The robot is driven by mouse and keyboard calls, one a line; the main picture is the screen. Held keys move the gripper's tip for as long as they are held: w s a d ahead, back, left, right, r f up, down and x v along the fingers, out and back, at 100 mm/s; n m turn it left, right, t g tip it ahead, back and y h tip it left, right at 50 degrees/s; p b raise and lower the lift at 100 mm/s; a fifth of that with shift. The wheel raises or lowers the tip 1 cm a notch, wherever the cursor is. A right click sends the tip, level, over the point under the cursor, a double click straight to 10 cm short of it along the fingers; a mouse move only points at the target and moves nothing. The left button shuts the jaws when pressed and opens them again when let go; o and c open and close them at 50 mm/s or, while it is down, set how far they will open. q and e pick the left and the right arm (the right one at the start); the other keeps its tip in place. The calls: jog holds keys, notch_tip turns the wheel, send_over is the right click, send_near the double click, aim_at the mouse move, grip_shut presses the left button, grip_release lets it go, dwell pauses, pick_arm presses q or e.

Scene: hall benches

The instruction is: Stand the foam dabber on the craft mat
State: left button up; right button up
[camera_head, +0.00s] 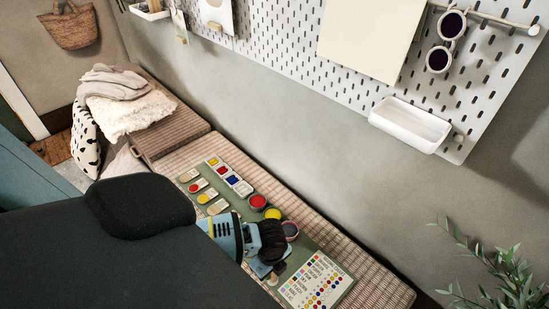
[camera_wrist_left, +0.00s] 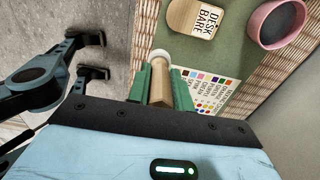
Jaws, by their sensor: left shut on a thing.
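My left gripper (camera_wrist_left: 160,84) is shut on the foam dabber (camera_wrist_left: 161,80), its green fingers on either side of the pale wooden handle. The round white foam end shows beyond the fingertips. In the head view my left gripper (camera_head: 265,264) is over the near part of the green craft mat (camera_head: 305,243), which also shows in the left wrist view (camera_wrist_left: 218,55). My right gripper (camera_wrist_left: 93,57) is open and empty, left of the mat over the grey floor.
The woven bench (camera_head: 375,284) runs along the pegboard wall (camera_head: 285,50).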

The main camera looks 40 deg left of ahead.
pick_arm(q)
jog(key=shift+w+a, duration=0.35)
jog(key=shift+w, duration=0.45)
jog(key=f, duration=0.1)
jog(key=w+f+b, duration=0.1)
jog(key=shift+a+f, duration=0.2)
jog(key=shift+f, duration=0.65)
jog(key=shift+f, duration=0.1)
jog(key=o, duration=0.9)
